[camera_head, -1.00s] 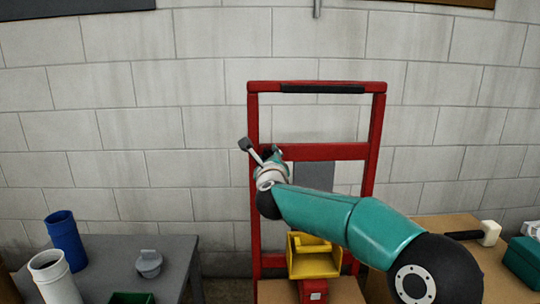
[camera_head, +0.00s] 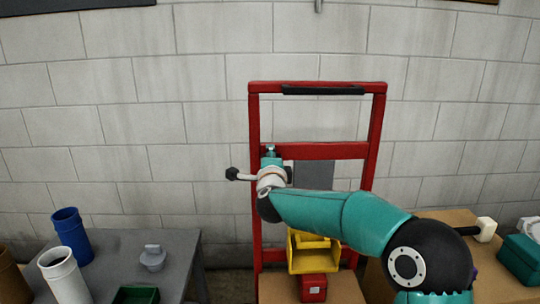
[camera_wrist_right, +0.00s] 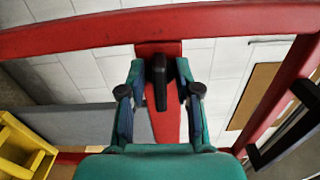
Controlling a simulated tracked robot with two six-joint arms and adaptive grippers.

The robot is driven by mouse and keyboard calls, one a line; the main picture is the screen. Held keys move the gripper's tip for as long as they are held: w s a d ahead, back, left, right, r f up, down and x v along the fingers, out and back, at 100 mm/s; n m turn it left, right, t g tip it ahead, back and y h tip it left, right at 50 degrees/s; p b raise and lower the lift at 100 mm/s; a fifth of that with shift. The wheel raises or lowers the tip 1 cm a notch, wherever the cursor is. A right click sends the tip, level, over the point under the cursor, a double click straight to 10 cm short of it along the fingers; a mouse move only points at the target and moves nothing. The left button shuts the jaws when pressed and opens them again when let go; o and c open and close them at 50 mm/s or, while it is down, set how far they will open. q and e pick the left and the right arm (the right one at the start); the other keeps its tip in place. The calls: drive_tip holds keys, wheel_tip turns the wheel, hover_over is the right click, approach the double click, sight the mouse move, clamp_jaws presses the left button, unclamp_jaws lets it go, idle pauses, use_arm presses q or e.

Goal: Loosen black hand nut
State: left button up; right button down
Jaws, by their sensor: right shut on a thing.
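The black hand nut (camera_wrist_right: 158,82) shows in the right wrist view as a dark elongated grip on a red upright (camera_wrist_right: 165,125) of the red frame. My right gripper (camera_wrist_right: 159,92) has one finger on each side of it and is shut on it. In the head view my right gripper (camera_head: 271,158) is at the left post of the red frame (camera_head: 254,210), and my wrist hides the nut there. My left gripper is in neither view.
A yellow bin (camera_head: 315,262) and a red box (camera_head: 313,288) sit low at the frame. A grey table (camera_head: 180,262) at left holds blue and white cylinders. A cardboard-coloured surface at right holds a mallet (camera_head: 485,231) and a teal case (camera_head: 521,258).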

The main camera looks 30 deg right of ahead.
drive_tip(key=shift+w+a+f+n, duration=0.1)
drive_tip(key=shift+a+f+n, duration=0.2)
drive_tip(key=shift+n, duration=0.1)
drive_tip(key=c, duration=1.2)
unclamp_jaws()
drive_tip(key=shift+d+r, duration=0.1)
drive_tip(key=shift+s+a, duration=0.25)
drive_tip(key=shift+s, duration=0.2)
drive_tip(key=v, duration=1.1)
